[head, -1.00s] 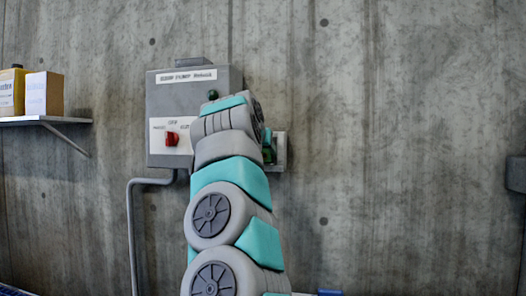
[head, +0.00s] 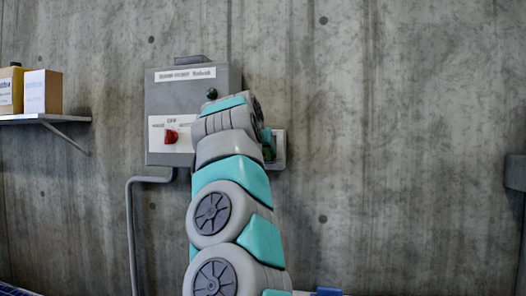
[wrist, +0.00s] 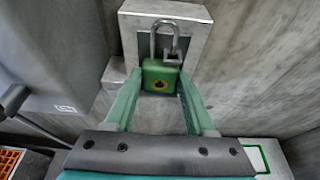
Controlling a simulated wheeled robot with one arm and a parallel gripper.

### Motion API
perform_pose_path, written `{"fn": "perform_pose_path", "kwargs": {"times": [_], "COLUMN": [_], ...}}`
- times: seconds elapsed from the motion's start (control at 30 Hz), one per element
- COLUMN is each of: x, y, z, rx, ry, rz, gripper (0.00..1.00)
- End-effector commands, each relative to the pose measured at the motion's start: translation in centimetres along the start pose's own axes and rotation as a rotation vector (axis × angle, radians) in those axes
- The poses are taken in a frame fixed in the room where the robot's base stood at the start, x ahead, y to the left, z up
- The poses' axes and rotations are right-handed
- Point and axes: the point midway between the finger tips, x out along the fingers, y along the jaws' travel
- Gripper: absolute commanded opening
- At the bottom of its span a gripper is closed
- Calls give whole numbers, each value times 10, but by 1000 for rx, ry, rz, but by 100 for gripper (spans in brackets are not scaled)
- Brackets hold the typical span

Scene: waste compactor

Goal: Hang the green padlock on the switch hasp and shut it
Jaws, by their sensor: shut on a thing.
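The green padlock (wrist: 160,76) is upright between the two green fingers of my gripper (wrist: 160,84) in the wrist view. The gripper is shut on its body. The silver shackle (wrist: 154,38) points up in front of the grey bracket (wrist: 197,45). A small square grey piece (wrist: 172,58) is at the shackle's right leg; I cannot tell whether the shackle passes through it or is closed. In the head view, my arm hides most of the gripper.
A shelf (head: 45,119) with boxes (head: 42,92) is on the wall at left. A conduit (head: 131,230) runs down from the switch box. The concrete wall (head: 400,120) to the right is mostly bare. An orange grid (wrist: 12,160) is at the wrist view's lower left.

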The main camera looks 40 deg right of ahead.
Motion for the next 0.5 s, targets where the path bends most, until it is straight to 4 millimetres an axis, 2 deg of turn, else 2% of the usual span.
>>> {"fn": "perform_pose_path", "kwargs": {"times": [0.03, 0.07, 0.33, 0.5], "x": [1, 1, 1, 1], "y": [0, 0, 0, 0], "z": [-2, -2, -1, -1], "rx": [0, 0, 0, 0], "ry": [4, 4, 3, 3], "rz": [-1, -1, -1, -1], "gripper": [3, 57, 87, 90]}}
